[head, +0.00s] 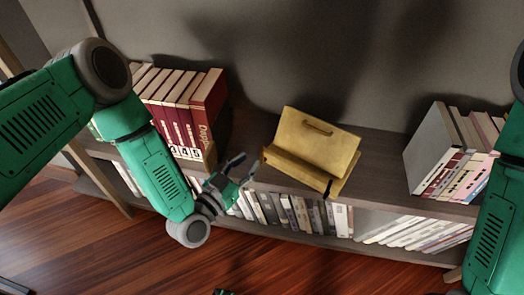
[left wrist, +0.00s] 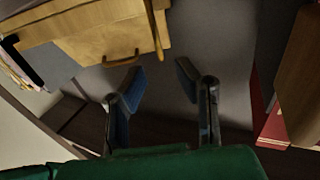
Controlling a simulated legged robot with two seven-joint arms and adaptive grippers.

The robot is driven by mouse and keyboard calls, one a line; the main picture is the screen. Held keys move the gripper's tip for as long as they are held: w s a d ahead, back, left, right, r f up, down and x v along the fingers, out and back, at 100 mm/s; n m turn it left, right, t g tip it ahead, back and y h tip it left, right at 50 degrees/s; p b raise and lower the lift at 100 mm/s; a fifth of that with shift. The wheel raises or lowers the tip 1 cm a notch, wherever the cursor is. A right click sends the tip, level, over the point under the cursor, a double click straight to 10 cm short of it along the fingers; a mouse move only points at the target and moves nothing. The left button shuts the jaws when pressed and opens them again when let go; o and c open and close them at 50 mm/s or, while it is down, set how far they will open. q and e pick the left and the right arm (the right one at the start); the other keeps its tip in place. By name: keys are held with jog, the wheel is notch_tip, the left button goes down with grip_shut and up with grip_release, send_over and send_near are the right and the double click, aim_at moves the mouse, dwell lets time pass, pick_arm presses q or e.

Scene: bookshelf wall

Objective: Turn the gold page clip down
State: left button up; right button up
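A yellowish wooden book stand (head: 312,155) stands on the shelf top with its back board leaning. The gold page clip (head: 318,127) is a thin bar near the board's upper edge. In the left wrist view the stand (left wrist: 80,38) is at the upper left, with the clip (left wrist: 122,58) near its lower edge. My left gripper (head: 238,168) is just left of the stand, apart from it. Its two fingers (left wrist: 158,85) are spread with nothing between them.
Red-spined books (head: 185,110) stand left of the stand, behind my left forearm. Grey and white books (head: 455,150) stand at the right. The shelf top (head: 385,165) is clear between stand and right books. More books (head: 290,212) fill the lower shelf.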

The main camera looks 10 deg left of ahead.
aim_at(261, 149)
pick_arm(q)
jog(key=b+x, duration=0.2)
jog(key=x, duration=0.4)
jog(key=shift+w+d, duration=0.2)
jog(key=shift+w, duration=0.15)
grip_shut()
